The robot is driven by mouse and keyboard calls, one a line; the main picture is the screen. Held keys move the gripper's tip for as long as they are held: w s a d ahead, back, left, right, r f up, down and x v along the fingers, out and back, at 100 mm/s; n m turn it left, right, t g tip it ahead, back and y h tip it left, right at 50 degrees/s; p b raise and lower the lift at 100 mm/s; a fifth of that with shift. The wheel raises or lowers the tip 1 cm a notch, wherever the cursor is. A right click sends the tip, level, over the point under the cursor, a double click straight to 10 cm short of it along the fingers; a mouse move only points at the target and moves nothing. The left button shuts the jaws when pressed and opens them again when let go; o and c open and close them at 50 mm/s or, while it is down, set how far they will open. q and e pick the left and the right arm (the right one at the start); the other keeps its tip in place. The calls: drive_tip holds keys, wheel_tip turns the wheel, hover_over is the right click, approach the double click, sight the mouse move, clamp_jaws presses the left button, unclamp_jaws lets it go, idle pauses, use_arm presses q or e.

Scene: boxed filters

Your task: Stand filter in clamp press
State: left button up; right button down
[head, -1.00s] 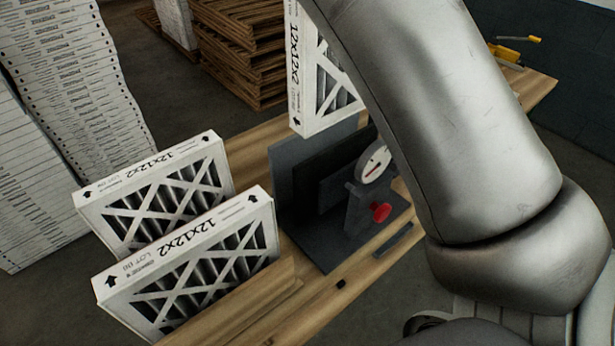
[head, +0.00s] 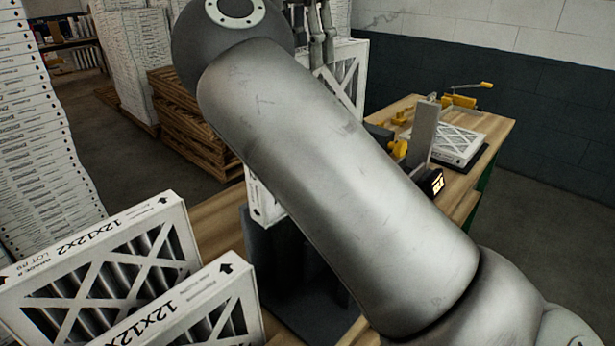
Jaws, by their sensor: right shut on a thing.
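My right gripper (head: 322,42) is shut on a white-framed filter (head: 347,80), gripping it near its top edge. My arm crosses in front of the filter, so most of it is hidden; a lower corner shows left of the arm. The dark grey clamp press (head: 285,265) stands on the wooden table below, largely covered by my arm. The filter's lower corner appears over or in front of the press's back plate; I cannot tell whether they touch. My left gripper is not in view.
Two more filters stand upright at the lower left, a rear one (head: 110,265) and a front one (head: 200,315). Another filter (head: 455,143) lies flat on the table's far right, near yellow clamps (head: 462,100) and a small display (head: 433,183). Wooden pallets (head: 195,115) stand behind.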

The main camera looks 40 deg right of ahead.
drive_tip(key=shift+a+f+b, duration=0.1)
drive_tip(key=shift+f+b, duration=0.7)
drive_tip(key=shift+f, duration=9.45)
drive_tip(key=shift+w+f, duration=0.15)
drive_tip(key=shift+f, duration=0.3)
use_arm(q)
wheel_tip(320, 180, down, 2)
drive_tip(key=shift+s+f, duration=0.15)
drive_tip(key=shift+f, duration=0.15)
use_arm(e)
drive_tip(key=c, duration=0.9)
unclamp_jaws()
drive_tip(key=shift+f, duration=0.1)
